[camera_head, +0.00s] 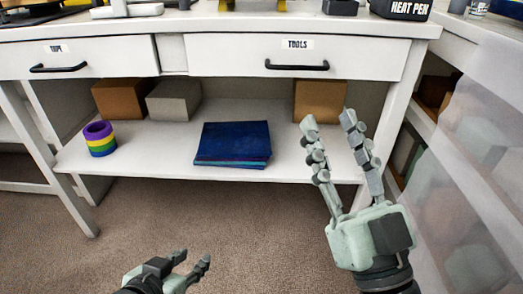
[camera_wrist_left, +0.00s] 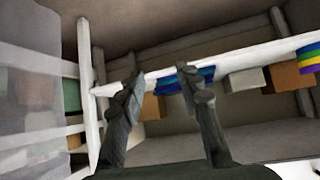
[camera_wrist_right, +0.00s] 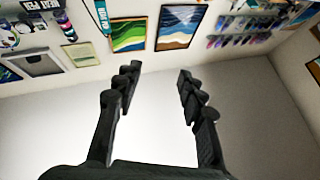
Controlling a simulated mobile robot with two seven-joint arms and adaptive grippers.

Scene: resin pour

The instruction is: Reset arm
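My right gripper (camera_head: 350,120) is raised at the right in the head view, in front of the desk's lower shelf. Its fingers are spread apart, and nothing is between them. It also shows empty and open in the right wrist view (camera_wrist_right: 158,85). My left gripper (camera_head: 193,263) is low at the bottom of the head view, over the carpet. The left wrist view shows its two fingers (camera_wrist_left: 160,80) apart with nothing held between them. Neither gripper touches any object that I can see.
A white desk has two drawers, one marked TOOLS (camera_head: 295,62). Its lower shelf (camera_head: 290,165) bears blue folders or sheets (camera_head: 232,143), tape rolls (camera_head: 100,138) and several boxes. A translucent panel (camera_head: 465,190) stands close at the right. The carpet (camera_head: 130,225) in front is clear.

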